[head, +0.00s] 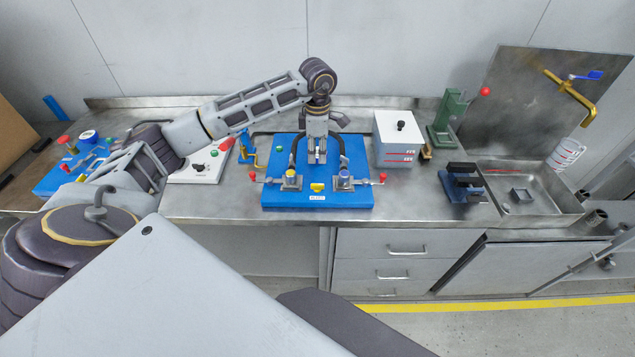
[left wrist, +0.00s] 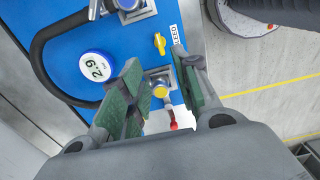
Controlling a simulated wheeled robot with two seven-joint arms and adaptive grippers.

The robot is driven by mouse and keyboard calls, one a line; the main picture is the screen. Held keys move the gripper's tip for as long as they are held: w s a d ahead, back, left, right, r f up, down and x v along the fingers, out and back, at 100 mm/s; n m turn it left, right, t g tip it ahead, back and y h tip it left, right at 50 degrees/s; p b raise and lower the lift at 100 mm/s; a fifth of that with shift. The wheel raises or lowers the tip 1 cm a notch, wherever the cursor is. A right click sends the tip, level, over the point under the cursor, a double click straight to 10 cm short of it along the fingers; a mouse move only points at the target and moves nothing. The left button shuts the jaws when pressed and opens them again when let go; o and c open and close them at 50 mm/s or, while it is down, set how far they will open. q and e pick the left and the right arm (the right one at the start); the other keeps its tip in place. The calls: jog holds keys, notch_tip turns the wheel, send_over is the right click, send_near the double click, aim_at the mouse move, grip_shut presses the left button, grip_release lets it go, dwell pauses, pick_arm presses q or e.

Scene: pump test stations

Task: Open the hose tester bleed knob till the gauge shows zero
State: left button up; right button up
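The blue hose tester (head: 270,196) sits on the bench in the middle of the head view. Its yellow bleed knob (head: 317,187) is at the front edge, above a small white label. In the left wrist view the knob (left wrist: 160,43) lies just past the fingertips, with no visible contact. The round gauge (left wrist: 95,66) reads 2.9 there; my arm hides it in the head view. My left gripper (head: 318,158) points down over the tester, and its green-padded fingers (left wrist: 155,62) are apart and empty. My right gripper is not in view.
Two hose fittings with red-tipped levers flank the knob; the yellow-capped fitting (left wrist: 160,90) shows between my left fingers. A grey-white box (head: 398,140) and a green press (head: 449,118) stand to the right. A black hose (left wrist: 45,60) curves past the gauge.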

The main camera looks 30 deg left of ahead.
aim_at(317, 184)
pick_arm(q)
jog(key=shift+f, duration=0.15)
jog(key=shift+f+p, duration=1.3)
jog(key=shift+f, duration=5.5)
grip_shut()
